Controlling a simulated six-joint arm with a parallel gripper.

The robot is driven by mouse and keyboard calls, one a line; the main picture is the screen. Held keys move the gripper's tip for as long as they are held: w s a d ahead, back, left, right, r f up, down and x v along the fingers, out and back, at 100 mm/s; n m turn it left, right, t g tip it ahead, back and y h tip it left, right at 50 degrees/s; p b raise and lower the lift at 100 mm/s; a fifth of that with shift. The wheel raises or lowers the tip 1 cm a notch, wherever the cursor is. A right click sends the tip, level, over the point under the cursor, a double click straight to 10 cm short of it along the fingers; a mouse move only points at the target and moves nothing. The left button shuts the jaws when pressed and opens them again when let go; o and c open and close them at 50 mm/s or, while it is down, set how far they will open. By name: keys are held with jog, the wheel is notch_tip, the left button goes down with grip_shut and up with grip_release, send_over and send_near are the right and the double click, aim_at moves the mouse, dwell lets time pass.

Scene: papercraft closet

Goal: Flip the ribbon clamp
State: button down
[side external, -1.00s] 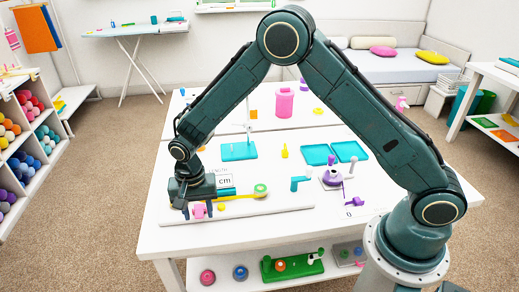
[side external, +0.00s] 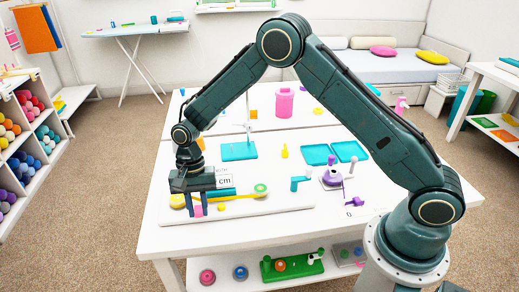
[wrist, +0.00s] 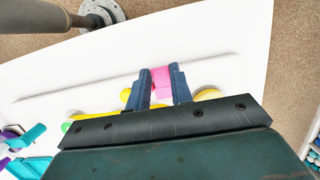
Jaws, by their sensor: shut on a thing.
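My gripper (side external: 198,212) is over the near left part of a white board (side external: 285,203) on the table. Its fingers point down and are shut on a small pink piece (wrist: 162,82), which I take to be the ribbon clamp. The pink piece also shows between the fingers in the side view (side external: 198,210). The fingers hide part of it, and I cannot tell whether it touches the board. A yellow strip (side external: 242,195) with a green round end (side external: 261,188) lies on the board behind and right of the gripper.
A small yellow knob (side external: 221,207) is close to the right of the fingers. A teal block (side external: 300,183) stands at the board's right end, near a purple-topped stand (side external: 332,177). A teal plate (side external: 238,151) lies behind. The table's front strip (side external: 250,231) is clear.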

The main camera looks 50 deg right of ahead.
jog(key=shift+w+d+r+g+y, duration=0.1)
jog(key=shift+w+d+g+y, duration=0.1)
jog(key=shift+g+y, duration=0.6)
jog(key=c, duration=1.2)
grip_release()
jog(key=shift+c, duration=0.2)
jog(key=shift+w+d+r, duration=0.1)
jog(key=shift+r, duration=0.1)
jog(key=v, duration=1.3)
